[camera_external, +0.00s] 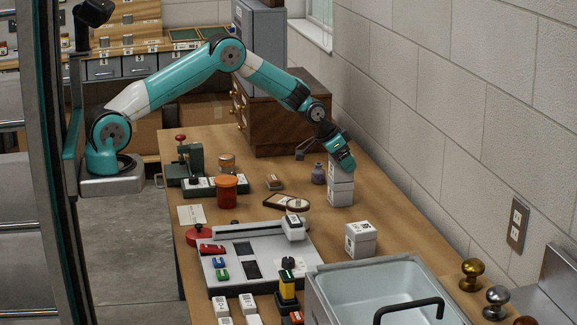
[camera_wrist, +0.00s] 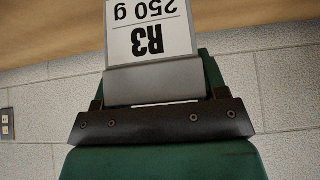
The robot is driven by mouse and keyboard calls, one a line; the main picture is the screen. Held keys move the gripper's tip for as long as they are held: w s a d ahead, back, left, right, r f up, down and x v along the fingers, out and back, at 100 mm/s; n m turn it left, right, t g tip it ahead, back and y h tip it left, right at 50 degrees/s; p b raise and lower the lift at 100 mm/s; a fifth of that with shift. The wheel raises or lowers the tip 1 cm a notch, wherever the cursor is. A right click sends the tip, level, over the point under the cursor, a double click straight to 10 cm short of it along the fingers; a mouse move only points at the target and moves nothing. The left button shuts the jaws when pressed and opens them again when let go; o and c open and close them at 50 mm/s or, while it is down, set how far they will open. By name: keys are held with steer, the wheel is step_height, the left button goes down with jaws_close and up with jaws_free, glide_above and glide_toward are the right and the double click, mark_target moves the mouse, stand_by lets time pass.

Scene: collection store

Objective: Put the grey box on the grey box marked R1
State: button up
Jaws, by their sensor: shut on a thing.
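My gripper (camera_external: 341,160) is at the end of the arm, near the wall on the far right part of the bench. It is shut on a grey box. In the external view, pale grey boxes (camera_external: 341,191) form a short stack under my gripper. I cannot read their marks or tell whether the held box touches the one below. Another grey box (camera_external: 361,241) with a label stands apart, nearer the sink.
A small purple-grey bottle (camera_external: 318,174) stands just left of the stack. A wooden drawer cabinet (camera_external: 285,120) is behind it. A white device (camera_external: 250,262) and a sink basin (camera_external: 385,284) fill the near bench. Bare bench lies between stack and lone box.

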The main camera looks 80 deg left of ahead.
steer(key=shift+f, duration=0.1)
steer(key=o, duration=1.1)
steer(key=shift+c, duration=0.2)
steer(key=shift+r, duration=0.35)
steer(key=b+v, duration=0.2)
steer(key=v, duration=0.9)
steer(key=s+a+r+n+g+y, duration=0.15)
steer(key=s+r, duration=0.25)
steer(key=s, duration=0.7)
steer(key=s+a+r+n+g+y, duration=0.15)
steer(key=s+r, duration=0.25)
steer(key=s, duration=0.7)
steer(key=s+r+n+g+y, duration=0.1)
steer(key=s+n+g, duration=0.2)
steer(key=s, duration=1.7)
steer(key=shift+a+n+g, duration=0.3)
steer(key=shift+n, duration=0.2)
